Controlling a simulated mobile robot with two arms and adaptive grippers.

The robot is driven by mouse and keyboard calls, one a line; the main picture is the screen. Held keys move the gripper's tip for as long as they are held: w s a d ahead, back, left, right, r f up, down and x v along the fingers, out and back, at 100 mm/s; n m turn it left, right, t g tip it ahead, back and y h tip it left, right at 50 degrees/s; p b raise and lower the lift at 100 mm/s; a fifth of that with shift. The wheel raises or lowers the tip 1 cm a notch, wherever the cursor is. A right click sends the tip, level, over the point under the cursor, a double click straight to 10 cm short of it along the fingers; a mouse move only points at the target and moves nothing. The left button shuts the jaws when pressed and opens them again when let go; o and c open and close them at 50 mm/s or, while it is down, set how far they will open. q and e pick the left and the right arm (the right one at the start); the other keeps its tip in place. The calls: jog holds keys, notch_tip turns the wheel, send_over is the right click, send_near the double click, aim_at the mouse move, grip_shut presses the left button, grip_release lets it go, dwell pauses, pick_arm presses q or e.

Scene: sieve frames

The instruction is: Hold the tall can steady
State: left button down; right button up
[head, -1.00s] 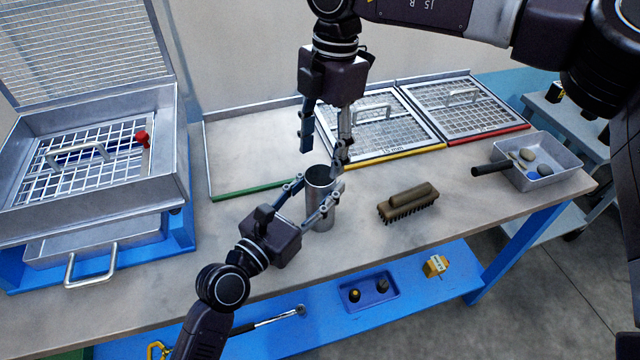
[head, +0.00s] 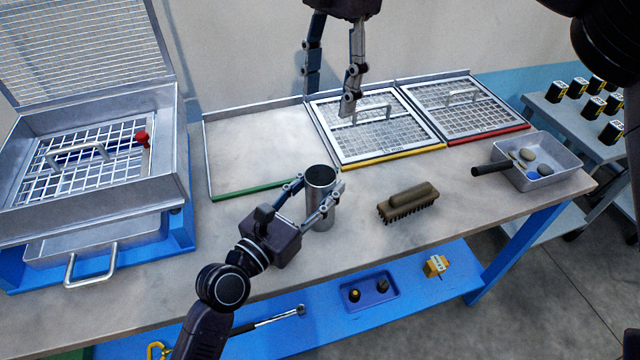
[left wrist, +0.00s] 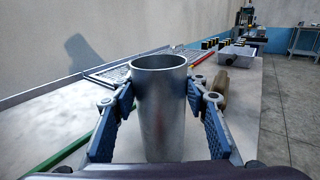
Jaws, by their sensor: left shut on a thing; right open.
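The tall can (head: 321,205) is a grey metal cylinder with an open top, standing upright on the workbench. My left gripper (head: 315,202) is shut on it, one finger on each side. In the left wrist view the can (left wrist: 160,105) stands between the two blue finger pads (left wrist: 160,120). The inside bottom of the can is too dark to make out. My right gripper (head: 332,92) is open and empty, well above and behind the can.
A brush (head: 408,202) lies right of the can. A metal scoop pan (head: 550,178) with stones is at the right end. Sieve frames with yellow and red edges (head: 375,130) lie behind. A sieve box (head: 90,215) stands left.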

pick_arm(q)
jog(key=c, duration=1.1)
grip_release()
jog(key=v, duration=1.2)
